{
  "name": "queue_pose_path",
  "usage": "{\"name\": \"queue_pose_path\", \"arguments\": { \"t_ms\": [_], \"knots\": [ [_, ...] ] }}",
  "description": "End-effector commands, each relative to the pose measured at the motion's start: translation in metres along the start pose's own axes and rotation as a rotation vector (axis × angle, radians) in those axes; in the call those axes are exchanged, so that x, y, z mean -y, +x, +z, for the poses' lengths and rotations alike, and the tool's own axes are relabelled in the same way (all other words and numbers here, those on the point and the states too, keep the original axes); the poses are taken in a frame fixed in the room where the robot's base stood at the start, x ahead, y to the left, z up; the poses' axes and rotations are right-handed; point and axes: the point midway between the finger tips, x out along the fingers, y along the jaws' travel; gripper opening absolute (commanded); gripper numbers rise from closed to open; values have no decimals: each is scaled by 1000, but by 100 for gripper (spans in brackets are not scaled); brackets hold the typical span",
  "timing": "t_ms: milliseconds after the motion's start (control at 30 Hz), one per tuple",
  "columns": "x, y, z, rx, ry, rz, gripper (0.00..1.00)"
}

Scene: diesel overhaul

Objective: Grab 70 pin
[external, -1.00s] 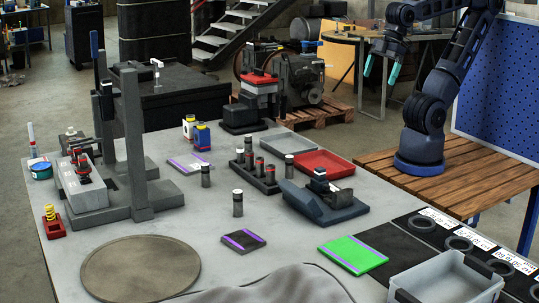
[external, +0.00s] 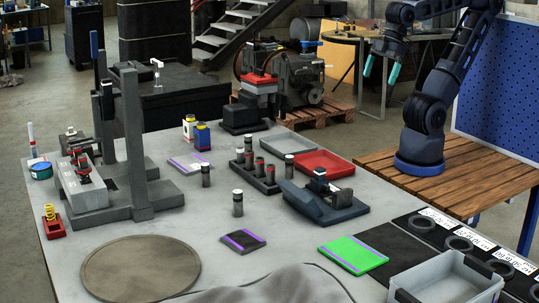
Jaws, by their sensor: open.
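Several dark cylindrical pins with pale or red tops stand upright on the grey table. Several are in a dark rack (external: 262,184) near the middle. One pin (external: 238,204) stands alone in front of the rack, another pin (external: 206,175) stands to its left on a mat, and another pin (external: 289,167) stands right of the rack. I cannot read any marking that tells which is the 70 pin. My gripper (external: 381,70) is open and empty, with teal fingertips pointing down. It hangs high at the upper right, well apart from the pins.
A red tray (external: 333,160) and a dark blue fixture (external: 310,210) lie right of the rack. A tall grey press frame (external: 135,150) stands at left. A green mat (external: 352,254) and a grey bin (external: 440,290) are at front right. The table between press and rack is mostly clear.

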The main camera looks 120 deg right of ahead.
Motion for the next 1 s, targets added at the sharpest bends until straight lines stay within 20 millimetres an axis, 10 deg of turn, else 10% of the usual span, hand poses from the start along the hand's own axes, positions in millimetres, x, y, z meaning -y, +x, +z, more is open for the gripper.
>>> {"name": "queue_pose_path", "arguments": {
  "t_ms": [167, 433, 767, 1000],
  "knots": [
    [0, 0, 0, 0, 0, 0, 100],
    [0, 0, 0, 0, 0, 0, 51],
    [-1, 0, -4, 1, -14, 3, 51],
    [-10, 8, -48, 21, -209, 43, 51]
  ]
}}
